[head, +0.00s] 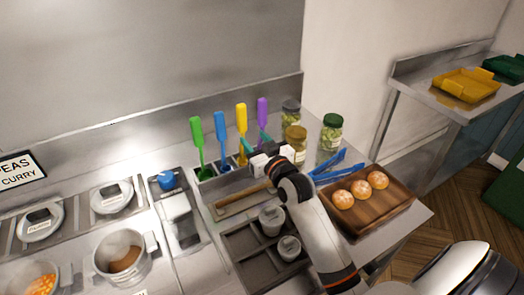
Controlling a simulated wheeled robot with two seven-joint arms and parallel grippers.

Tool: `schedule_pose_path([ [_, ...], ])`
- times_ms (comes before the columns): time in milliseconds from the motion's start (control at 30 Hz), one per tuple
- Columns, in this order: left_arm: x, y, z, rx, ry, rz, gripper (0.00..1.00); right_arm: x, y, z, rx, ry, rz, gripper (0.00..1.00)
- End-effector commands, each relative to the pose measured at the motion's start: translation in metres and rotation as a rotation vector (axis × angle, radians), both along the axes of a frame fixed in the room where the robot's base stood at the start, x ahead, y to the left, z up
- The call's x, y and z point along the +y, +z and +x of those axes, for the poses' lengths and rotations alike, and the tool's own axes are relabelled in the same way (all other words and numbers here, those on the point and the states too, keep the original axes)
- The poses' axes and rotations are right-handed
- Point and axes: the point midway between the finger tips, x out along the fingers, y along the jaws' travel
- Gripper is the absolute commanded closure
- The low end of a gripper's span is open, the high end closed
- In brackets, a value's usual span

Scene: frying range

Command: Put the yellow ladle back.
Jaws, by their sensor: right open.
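The yellow ladle (241,118) stands upright, handle up, between a blue-handled utensil (220,128) and a purple-handled one (262,111) at the metal holder (205,174) along the back of the counter. Its lower end is hidden, so I cannot tell how deep it sits. My right gripper (252,149) is open, its teal fingertips close to the lower part of the yellow handle. I cannot tell whether they touch it. My left gripper is not in view.
A green-handled utensil (197,134) stands at the left of the row. Jars (331,133) stand right of my gripper. Blue tongs (338,167) and a wooden tray (362,219) with round buns lie at right. Lidded pots (112,198) sit at left.

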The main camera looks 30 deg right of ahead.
Motion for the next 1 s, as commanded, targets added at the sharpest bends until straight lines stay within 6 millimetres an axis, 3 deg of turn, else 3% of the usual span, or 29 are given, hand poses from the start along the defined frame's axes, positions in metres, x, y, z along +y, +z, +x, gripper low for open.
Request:
schedule_pose_path([
  [100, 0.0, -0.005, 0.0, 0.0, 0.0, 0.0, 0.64, 0.001, -0.002, -0.021, 0.001, 0.0, 0.001, 0.53],
  [300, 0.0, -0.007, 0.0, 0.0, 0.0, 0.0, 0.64, 0.002, 0.0, -0.037, 0.0, 0.0, 0.001, 0.53],
  [867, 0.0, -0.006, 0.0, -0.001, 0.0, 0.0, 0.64, 0.003, 0.001, -0.039, 0.0, 0.0, 0.001, 0.53],
  [1000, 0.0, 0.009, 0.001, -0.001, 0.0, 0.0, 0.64, 0.002, 0.016, -0.039, -0.001, 0.001, 0.001, 0.53],
])
